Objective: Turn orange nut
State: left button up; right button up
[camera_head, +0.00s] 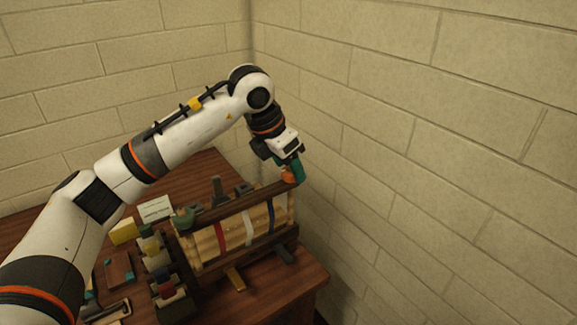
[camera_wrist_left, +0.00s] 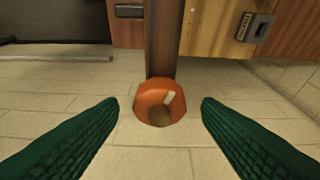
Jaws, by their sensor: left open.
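The orange nut (camera_wrist_left: 147,101) sits at the end of a dark wooden beam in the left wrist view. It has a round hole and a pale mark on its face. In the head view the nut (camera_head: 289,176) shows at the right end of the press's top beam. My left gripper (camera_head: 296,172) is at that end of the beam. In the left wrist view its two green fingers (camera_wrist_left: 160,112) are open, one on each side of the nut, with gaps between. My right gripper is not in view.
A wooden press (camera_head: 207,246) with coloured bands stands on the brown table (camera_head: 301,281). Small jars, a yellow block (camera_head: 123,231) and a white card (camera_head: 155,209) lie to its left. The brick wall (camera_head: 400,150) rises close to the right.

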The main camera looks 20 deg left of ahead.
pick_arm(q)
jog(key=b+v, duration=0.1)
jog(key=v, duration=1)
jog(key=shift+a, duration=0.1)
